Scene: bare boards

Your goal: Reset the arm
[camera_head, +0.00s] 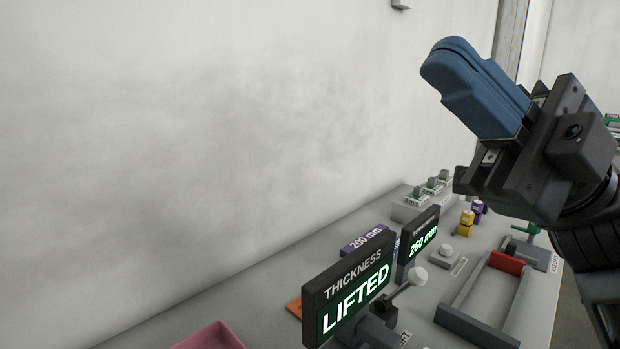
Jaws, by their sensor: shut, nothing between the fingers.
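My gripper (444,62) is at the upper right, raised well above the table and pointing up and to the left. Its two blue fingers lie together with nothing between them. My dark arm runs from it down along the right edge of the view. The gripper touches nothing.
Below is a grey table (232,285) against a pale wall. A black "THICKNESS" display (345,297) reads LIFTED; a second display (418,238) reads 260 mm. A grey frame with a red block (507,263), yellow and purple pieces, and a pink tray (211,338) also show.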

